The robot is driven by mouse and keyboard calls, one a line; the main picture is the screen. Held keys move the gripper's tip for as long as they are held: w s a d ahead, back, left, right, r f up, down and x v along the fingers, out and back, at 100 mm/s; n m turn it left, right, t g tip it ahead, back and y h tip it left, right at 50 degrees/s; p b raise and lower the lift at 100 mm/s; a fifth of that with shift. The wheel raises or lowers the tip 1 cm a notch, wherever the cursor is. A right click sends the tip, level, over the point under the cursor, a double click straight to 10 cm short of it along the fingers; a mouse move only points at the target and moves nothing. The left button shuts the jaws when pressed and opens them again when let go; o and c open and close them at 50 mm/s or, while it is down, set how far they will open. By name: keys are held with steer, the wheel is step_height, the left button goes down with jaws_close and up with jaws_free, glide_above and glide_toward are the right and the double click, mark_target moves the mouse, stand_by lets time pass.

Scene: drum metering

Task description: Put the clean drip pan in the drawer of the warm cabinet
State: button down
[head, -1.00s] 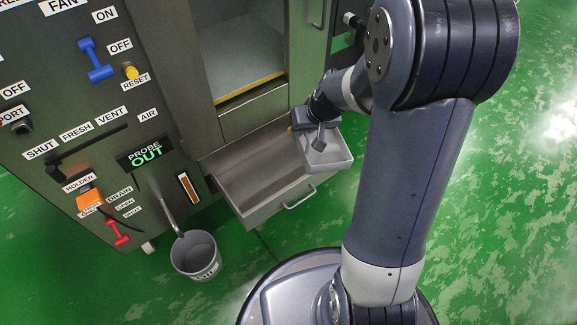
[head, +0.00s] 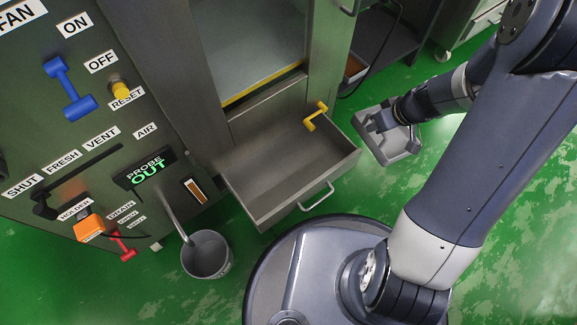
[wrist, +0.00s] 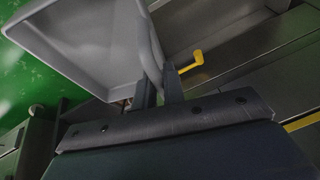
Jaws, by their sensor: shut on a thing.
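The drip pan (head: 402,147) is a shallow light-grey tray with a raised rim, and its inside looks empty. My gripper (head: 378,124) is shut on the pan's handle; the wrist view shows the pan (wrist: 85,40) and my gripper's fingers (wrist: 160,88) at that handle. The pan hangs in the air to the right of the open drawer (head: 265,200), apart from it. The drawer is pulled out of the cabinet (head: 265,124) and is bare inside. A yellow crank-shaped handle (head: 316,117) shows at the drawer's back right corner.
A grey bucket (head: 207,255) stands on the floor under a spout, left of the drawer. The control panel (head: 90,130) with levers and an orange holder (head: 88,226) fills the left. A shelf unit (head: 385,45) stands at the back right. Green floor lies open at right.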

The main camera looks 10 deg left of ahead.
steer(key=s+a+f+n+g+h+p, duration=0.1)
steer(key=s+a+f+n+g, duration=0.3)
steer(key=s+n, duration=0.55)
steer(key=s+a+f+n+g+h+p, duration=0.15)
steer(key=s+f+n, duration=0.35)
steer(key=s+n, duration=0.5)
steer(key=w+a+y, duration=0.1)
steer(key=w+a, duration=1.1)
steer(key=a, duration=0.1)
steer(key=shift+n+g, duration=0.35)
steer(key=shift+w+a+f+b, duration=0.1)
steer(key=shift+f+b, duration=0.65)
steer(key=shift+f, duration=2.4)
steer(key=shift+w+f+b, duration=0.1)
steer(key=shift+f+b, duration=0.65)
steer(key=shift+f, duration=2.35)
steer(key=shift+f, duration=0.15)
steer(key=c, duration=1.5)
jaws_free()
steer(key=shift+s, duration=0.1)
steer(key=shift+r, duration=0.2)
